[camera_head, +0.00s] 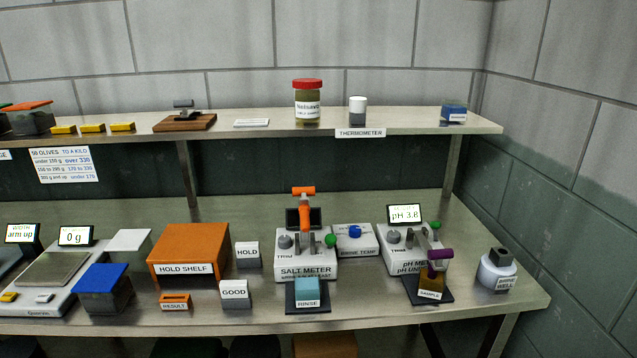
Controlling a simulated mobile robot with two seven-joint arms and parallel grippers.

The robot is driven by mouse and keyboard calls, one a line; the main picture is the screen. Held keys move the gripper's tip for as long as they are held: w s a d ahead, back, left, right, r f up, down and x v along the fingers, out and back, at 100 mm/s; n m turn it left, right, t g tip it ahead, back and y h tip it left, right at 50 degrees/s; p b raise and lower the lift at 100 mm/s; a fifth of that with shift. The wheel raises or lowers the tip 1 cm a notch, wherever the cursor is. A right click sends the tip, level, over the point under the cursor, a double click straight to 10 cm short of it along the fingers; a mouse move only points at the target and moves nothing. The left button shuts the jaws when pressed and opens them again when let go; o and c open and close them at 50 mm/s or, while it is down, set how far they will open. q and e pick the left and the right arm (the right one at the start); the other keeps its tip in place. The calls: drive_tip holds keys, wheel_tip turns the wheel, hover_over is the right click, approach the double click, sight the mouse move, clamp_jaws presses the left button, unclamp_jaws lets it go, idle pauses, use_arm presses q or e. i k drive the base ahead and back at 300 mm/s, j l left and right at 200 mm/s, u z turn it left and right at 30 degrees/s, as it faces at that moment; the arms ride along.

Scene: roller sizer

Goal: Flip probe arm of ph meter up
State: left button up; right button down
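The pH meter (403,262) is a white box at the right of the bench, with a small screen reading about pH 3.8 (404,214). Its probe arm (426,243) is grey with a purple end (439,254). The arm is down, reaching forward over a brown sample jar (431,285) on a dark pad. The probe tip is hard to make out, so I cannot tell how deep it sits in the jar. A green knob (435,225) is on the meter's right side. Neither of my grippers is in view.
Left of it stands the salt meter (306,268) with its orange arm (303,209) raised and a blue rinse jar (307,291) in front. A shelf (390,122) runs above. Bare bench lies at the front right.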

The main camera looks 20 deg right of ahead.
sight(435, 257)
drive_tip(key=z, duration=1.25)
